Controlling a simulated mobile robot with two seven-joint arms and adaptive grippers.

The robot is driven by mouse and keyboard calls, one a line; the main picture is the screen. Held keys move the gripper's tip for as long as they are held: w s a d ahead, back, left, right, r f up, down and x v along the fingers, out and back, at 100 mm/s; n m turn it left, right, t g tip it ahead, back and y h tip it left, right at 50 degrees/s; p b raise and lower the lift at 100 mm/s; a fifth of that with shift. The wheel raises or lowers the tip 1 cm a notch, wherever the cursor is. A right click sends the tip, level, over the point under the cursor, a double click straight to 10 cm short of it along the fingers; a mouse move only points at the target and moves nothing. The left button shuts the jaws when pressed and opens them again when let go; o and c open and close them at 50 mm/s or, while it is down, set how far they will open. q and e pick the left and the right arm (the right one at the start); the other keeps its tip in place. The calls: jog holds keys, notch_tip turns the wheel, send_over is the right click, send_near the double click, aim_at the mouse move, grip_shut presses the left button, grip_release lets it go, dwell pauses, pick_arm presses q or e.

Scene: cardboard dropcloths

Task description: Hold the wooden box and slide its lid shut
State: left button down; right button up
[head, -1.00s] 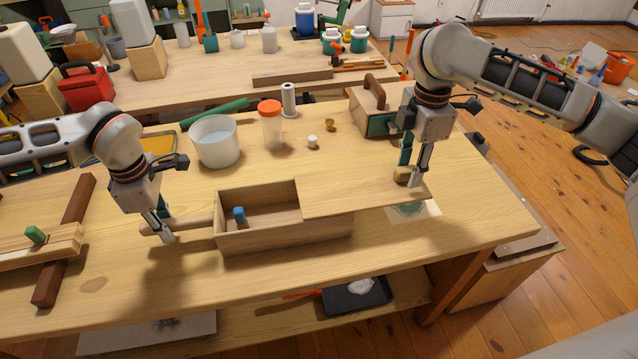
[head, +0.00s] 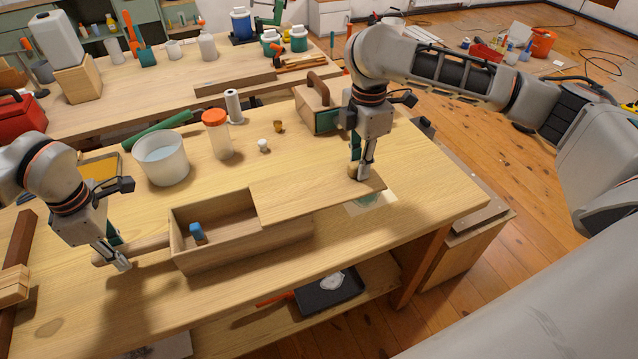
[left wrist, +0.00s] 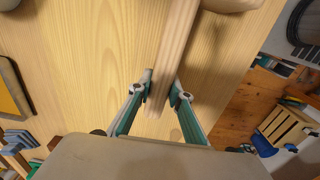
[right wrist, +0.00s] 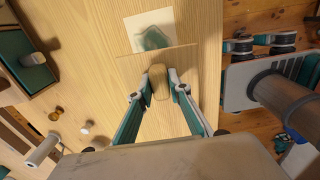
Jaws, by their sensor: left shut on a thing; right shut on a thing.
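The wooden box (head: 230,249) stands on the workbench in the head view, its left part open and a small blue block (head: 197,232) inside. Its flat wooden lid (head: 300,196) covers the right part and overhangs the box's right end. A round wooden handle (head: 150,244) projects from the box's left end; it also shows in the left wrist view (left wrist: 178,60). My left gripper (head: 120,252) is shut on this handle. My right gripper (head: 360,168) is shut on the lid's wooden knob (right wrist: 158,84), near the lid's far right end.
A white tub (head: 162,160), an orange-lidded jar (head: 217,136), a small white knob-like piece (head: 263,146) and a wooden case (head: 313,98) stand behind the box. A paper sheet (head: 367,200) lies below the lid's overhang.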

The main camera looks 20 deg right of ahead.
aim_at(283, 195)
jog(key=shift+a, duration=2.75)
jog(key=shift+w+a, duration=0.15)
jog(key=shift+a, duration=2.5)
jog(key=shift+w+a, duration=0.15)
jog(key=shift+a, duration=3.45)
jog(key=o, duration=0.9)
